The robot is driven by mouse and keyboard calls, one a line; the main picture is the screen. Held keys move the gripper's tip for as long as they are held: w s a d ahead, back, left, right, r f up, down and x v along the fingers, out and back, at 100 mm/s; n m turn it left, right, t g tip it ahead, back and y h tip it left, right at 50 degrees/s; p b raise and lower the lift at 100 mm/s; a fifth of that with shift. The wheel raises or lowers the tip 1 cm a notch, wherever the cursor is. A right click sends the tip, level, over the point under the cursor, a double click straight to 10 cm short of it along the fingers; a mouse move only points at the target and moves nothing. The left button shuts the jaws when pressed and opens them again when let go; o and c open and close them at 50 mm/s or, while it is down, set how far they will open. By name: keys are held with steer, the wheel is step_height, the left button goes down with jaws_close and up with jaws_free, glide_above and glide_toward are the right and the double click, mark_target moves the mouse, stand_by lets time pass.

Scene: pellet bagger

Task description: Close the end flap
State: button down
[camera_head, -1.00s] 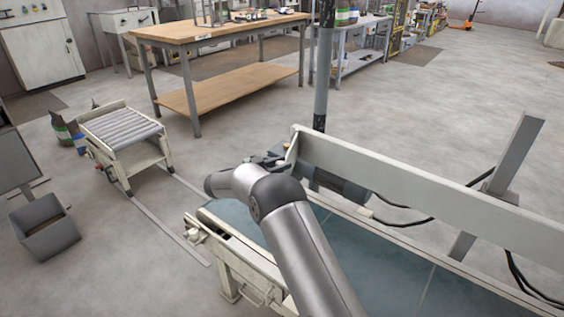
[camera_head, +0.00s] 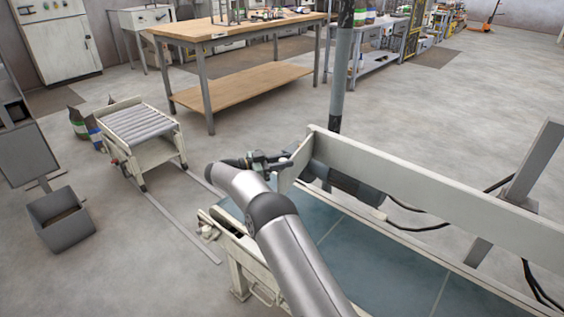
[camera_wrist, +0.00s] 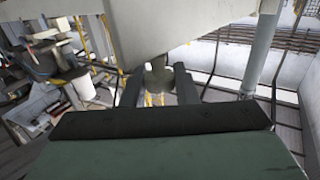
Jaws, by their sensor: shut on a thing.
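The end flap (camera_head: 294,167) is a pale panel at the far end of the conveyor's tall pale side wall. It stands at an angle to that wall, and the conveyor's end is open beside it. My gripper (camera_head: 268,161) is at the flap's left side, partly behind my own arm. In the wrist view, my gripper's two dark fingers (camera_wrist: 158,88) are closed around a pale rounded knob (camera_wrist: 157,74) beneath a large pale panel, the flap (camera_wrist: 140,35). The exact finger contact is small and dim.
The blue-grey conveyor belt (camera_head: 375,262) runs below my arm. A dark upright post (camera_head: 342,85) stands behind the flap. A roller cart (camera_head: 142,135) and a grey bin (camera_head: 62,220) stand left.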

steer(key=c, duration=1.2)
jaws_free()
steer(key=shift+d, duration=0.1)
steer(key=v, duration=1.2)
steer(key=shift+r, duration=0.1)
steer(key=shift+c, duration=0.4)
